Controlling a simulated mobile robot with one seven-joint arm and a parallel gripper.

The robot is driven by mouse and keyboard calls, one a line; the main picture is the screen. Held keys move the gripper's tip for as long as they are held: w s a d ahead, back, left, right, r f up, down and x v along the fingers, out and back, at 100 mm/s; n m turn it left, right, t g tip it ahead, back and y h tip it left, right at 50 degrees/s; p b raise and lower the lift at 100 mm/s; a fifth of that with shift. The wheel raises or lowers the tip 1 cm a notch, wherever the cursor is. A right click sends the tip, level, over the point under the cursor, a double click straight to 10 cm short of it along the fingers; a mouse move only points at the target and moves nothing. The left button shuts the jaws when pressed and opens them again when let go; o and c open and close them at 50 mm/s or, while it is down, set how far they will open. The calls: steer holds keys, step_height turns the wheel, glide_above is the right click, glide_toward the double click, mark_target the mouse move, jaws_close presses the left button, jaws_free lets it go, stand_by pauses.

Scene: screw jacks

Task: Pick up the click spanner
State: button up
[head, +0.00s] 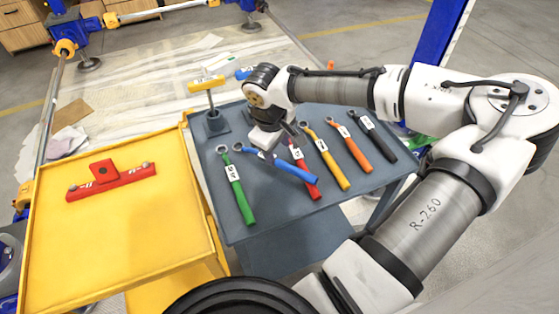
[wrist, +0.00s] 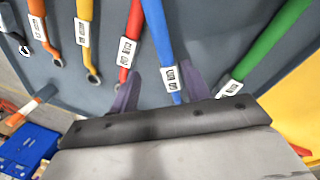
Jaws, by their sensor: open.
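Several spanners with white labels lie on the grey tray top (head: 262,218): green (head: 238,195), blue (head: 285,166), red (head: 311,190), yellow (head: 334,165), orange (head: 354,150) and black (head: 379,143). The labels are too small to read, so I cannot tell which is the click spanner. The blue one lies askew, its handle end crossing the red one's handle in the head view. My gripper (head: 274,152) is over the blue spanner's ring end. In the wrist view my gripper (wrist: 160,92) is open, its fingers either side of the blue spanner (wrist: 157,30). The lower blue end is hidden behind the gripper body.
A screw jack with a yellow top (head: 206,84) stands at the tray's back left, close to my gripper. A yellow cart (head: 120,235) adjoins on the left, with a red bracket (head: 110,181) on it. Red and green spanners flank the blue one closely.

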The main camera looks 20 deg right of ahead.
mark_target(279, 160)
step_height(279, 160, down, 4)
steer(key=shift+d+f, duration=0.1)
steer(key=shift+d, duration=0.05)
steer(key=shift+c, duration=0.5)
jaws_close()
